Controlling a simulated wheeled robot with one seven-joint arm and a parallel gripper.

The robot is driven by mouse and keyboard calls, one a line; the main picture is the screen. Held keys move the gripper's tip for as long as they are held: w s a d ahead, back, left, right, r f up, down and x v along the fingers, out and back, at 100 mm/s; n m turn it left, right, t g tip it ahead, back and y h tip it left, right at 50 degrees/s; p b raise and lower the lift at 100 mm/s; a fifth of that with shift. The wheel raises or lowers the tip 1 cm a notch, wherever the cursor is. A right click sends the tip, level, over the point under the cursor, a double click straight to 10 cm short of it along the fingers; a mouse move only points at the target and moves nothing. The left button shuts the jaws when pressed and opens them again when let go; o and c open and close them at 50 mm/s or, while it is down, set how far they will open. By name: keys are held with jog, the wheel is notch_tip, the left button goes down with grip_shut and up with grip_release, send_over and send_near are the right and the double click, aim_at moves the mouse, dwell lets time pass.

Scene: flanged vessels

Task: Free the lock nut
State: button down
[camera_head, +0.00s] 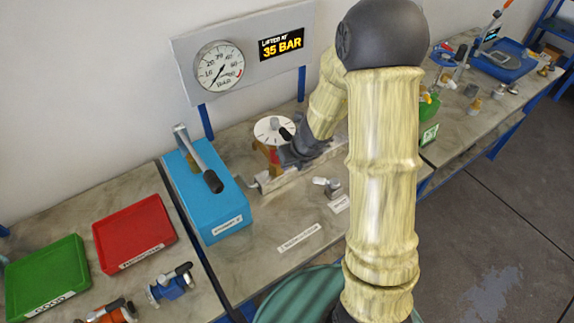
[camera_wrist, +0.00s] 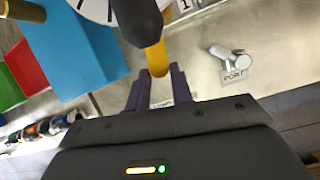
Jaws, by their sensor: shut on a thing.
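A valve-like unit stands on the bench, with a white dial (camera_head: 268,127) on top and a brass-coloured body under it. A small grey knob (camera_head: 275,121) sits on the dial. My gripper (camera_head: 287,153) is at the unit's right side, low beside the dial. The dial shows only partly at the top of that view. I cannot pick out the lock nut for certain; my gripper and the rod cover part of the unit.
A blue box (camera_head: 209,200) with a black-gripped lever (camera_head: 199,163) stands left of the unit. A gauge panel (camera_head: 243,57) reading "35 BAR" rises behind. Grey fittings (camera_head: 328,186) lie in front right. Red (camera_head: 134,232) and green (camera_head: 48,274) trays are at left.

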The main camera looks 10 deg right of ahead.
jog(key=shift+w+a+r, duration=0.15)
dwell(0.3)
jog(key=c, duration=1.2)
grip_release()
jog(key=p+v, duration=1)
jog(key=v, duration=0.7)
jog(key=shift+s, duration=0.25)
jog(key=shift+r, duration=0.1)
